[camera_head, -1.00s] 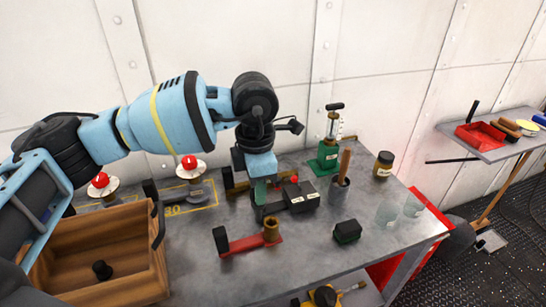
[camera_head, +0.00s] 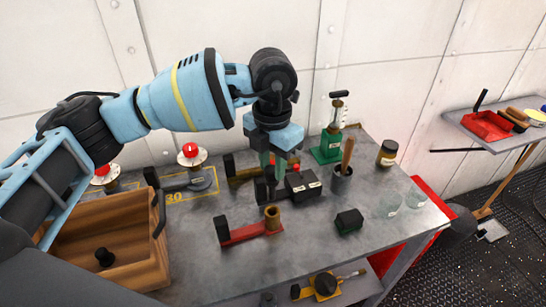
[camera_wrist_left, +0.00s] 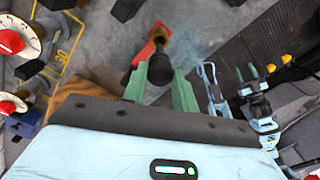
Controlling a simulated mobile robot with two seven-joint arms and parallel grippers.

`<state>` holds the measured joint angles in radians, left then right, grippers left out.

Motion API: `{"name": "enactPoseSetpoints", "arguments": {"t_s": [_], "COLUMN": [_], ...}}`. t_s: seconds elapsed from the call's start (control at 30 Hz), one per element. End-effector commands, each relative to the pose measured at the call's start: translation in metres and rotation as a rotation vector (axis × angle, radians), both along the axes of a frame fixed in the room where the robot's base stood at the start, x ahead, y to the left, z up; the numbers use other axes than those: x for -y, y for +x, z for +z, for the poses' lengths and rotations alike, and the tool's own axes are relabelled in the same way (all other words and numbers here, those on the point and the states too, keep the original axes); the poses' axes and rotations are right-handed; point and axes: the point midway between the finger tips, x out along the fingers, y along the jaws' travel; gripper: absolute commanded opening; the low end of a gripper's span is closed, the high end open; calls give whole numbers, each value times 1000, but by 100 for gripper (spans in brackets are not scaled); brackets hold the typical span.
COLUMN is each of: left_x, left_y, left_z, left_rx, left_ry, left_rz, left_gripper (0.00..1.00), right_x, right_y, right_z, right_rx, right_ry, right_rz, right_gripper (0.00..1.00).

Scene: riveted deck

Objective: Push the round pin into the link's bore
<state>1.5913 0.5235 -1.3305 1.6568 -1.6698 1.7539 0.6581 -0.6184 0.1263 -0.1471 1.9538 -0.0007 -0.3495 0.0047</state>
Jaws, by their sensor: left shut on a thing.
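My left gripper (camera_head: 272,172) hangs over the table, pointing down, its green fingers shut on the dark round pin (camera_wrist_left: 159,68). In the left wrist view the pin's black head sits between the fingers and its shaft points away toward the red link. The red link (camera_head: 240,234) lies on the table, with a black block at its left end and a brass bore (camera_head: 273,221) standing at its right end. The pin's dark lower end appears at or just above the bore's mouth; I cannot tell whether it has entered.
A black box (camera_head: 303,185) and an olive bar (camera_head: 243,177) lie close behind the bore. A wooden tray (camera_head: 145,275) stands at left, a dark cup (camera_head: 341,180) and small green-black block (camera_head: 349,222) at right. A green pump-like tool (camera_head: 328,147) stands behind.

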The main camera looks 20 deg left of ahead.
Motion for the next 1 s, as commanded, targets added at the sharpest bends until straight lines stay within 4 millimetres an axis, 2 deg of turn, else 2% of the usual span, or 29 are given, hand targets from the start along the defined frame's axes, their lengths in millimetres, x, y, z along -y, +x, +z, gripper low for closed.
{"name": "enactPoseSetpoints", "arguments": {"t_s": [0.2, 0.4, 1.0], "left_x": [-1, 0, 0], "left_y": [0, 0, 0], "left_z": [-25, -38, -38], "left_rx": [-7, -4, 1], "left_ry": [1, 0, 0], "left_rz": [0, 0, 0], "left_gripper": [5, 5, 5], "right_x": [-2, -4, -6], "right_y": [-10, -15, -14], "right_z": [-11, -17, -17], "right_rx": [-31, -45, -45], "right_ry": [4, 11, 15], "right_rz": [-2, -4, -5], "right_gripper": [46, 46, 46]}}
